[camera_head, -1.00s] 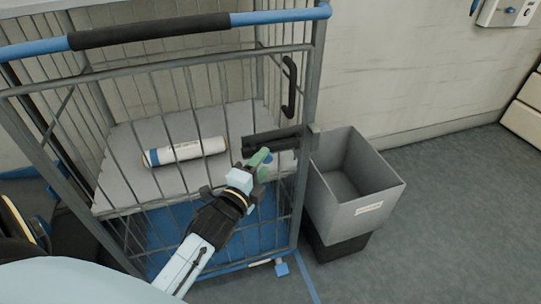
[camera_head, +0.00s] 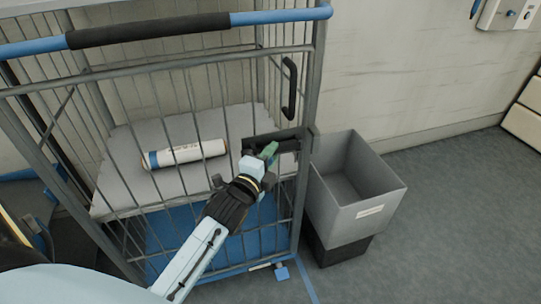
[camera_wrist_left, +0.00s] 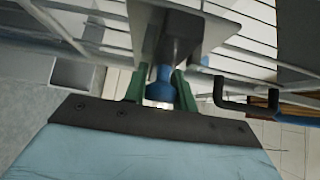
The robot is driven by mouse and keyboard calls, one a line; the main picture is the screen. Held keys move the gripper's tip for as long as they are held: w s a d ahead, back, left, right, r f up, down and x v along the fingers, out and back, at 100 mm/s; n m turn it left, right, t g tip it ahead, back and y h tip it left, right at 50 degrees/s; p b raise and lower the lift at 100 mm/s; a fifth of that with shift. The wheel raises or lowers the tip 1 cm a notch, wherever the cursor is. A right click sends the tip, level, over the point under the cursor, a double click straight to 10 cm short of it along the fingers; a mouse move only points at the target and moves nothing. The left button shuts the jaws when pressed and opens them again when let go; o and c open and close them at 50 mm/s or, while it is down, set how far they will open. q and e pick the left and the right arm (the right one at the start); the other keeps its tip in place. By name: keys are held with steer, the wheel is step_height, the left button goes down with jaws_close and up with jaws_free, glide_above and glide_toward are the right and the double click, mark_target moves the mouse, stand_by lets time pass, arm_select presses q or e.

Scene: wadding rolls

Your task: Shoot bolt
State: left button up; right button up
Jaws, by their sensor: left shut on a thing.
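The bolt's dark housing (camera_head: 290,144) sits on the right side of the barred front of a roll cage (camera_head: 307,200), beside the corner post. It shows as a dark grey block in the left wrist view (camera_wrist_left: 182,40). A blue knob (camera_wrist_left: 162,82) stands out from it. My left gripper (camera_head: 268,150) reaches in from below, its green fingers either side of the knob and shut on it, as the left wrist view (camera_wrist_left: 160,88) shows. The fingers hide part of the bolt in the head view. My right gripper is not in view.
A black handle (camera_head: 290,88) is above the bolt. A white wrapped roll (camera_head: 187,153) lies on the grey shelf (camera_head: 130,190) inside the cage. A grey bin (camera_head: 350,215) stands close to the right of the cage. The floor (camera_head: 450,210) further right is clear.

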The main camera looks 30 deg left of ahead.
mark_target(293, 147)
arm_select(q)
jaws_close()
steer(key=shift+w+d, duration=1.55)
steer(key=shift+w, duration=0.25)
steer(key=o, duration=0.5)
jaws_free()
steer(key=o, duration=0.4)
steer(key=shift+w+d, duration=0.1)
steer(key=shift+w, duration=0.05)
steer(key=shift+s, duration=0.35)
steer(key=s+d+p, duration=0.1)
steer(key=s+p, duration=0.1)
steer(key=s, duration=1)
steer(key=shift+s, duration=0.4)
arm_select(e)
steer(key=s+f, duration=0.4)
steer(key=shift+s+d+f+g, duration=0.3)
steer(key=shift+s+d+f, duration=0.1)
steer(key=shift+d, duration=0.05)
